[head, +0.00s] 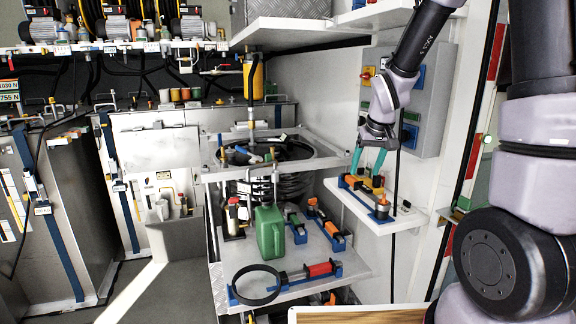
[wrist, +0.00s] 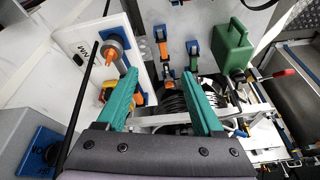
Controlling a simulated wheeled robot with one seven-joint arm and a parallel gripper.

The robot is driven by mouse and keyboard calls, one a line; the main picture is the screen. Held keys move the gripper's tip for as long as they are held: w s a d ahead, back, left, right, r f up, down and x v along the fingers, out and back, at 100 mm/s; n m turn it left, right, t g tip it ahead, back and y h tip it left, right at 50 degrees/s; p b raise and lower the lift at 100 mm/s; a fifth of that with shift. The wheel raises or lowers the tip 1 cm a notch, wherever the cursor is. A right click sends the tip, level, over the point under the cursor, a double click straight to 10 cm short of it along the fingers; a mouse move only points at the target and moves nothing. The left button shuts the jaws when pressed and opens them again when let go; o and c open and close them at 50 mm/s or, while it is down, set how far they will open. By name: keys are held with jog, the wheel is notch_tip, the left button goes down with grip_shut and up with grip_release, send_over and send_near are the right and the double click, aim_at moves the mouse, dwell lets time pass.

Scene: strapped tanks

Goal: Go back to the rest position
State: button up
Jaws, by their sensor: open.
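My gripper (head: 367,165) is in the upper right of the head view, pointing down with its two green fingers apart. It is above a small white wall shelf (head: 400,222) that bears tools with blue and orange parts. In the wrist view my gripper (wrist: 160,78) shows open, with nothing between its fingers. The wall shelf (wrist: 97,45) lies left of the fingers there. I cannot tell how far the fingertips are from the tools.
A green canister (head: 270,232) and clamp tools stand on a pull-out shelf (head: 237,268) below. A grey box (head: 428,105) on the wall is close to my gripper. Strapped tanks (head: 75,200) stand at left. The floor (head: 180,285) in front of them looks clear.

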jog(key=s+d+r+m+t, duration=0.1)
jog(key=s+r+m, duration=0.1)
jog(key=s+r, duration=0.8)
jog(key=s+d+r+m+t+y, duration=0.1)
jog(key=s+d+r+m+t, duration=0.1)
jog(key=s+r, duration=0.7)
jog(key=shift+s+r+m, duration=0.3)
jog(key=shift+s+r, duration=0.05)
jog(key=shift+s, duration=0.55)
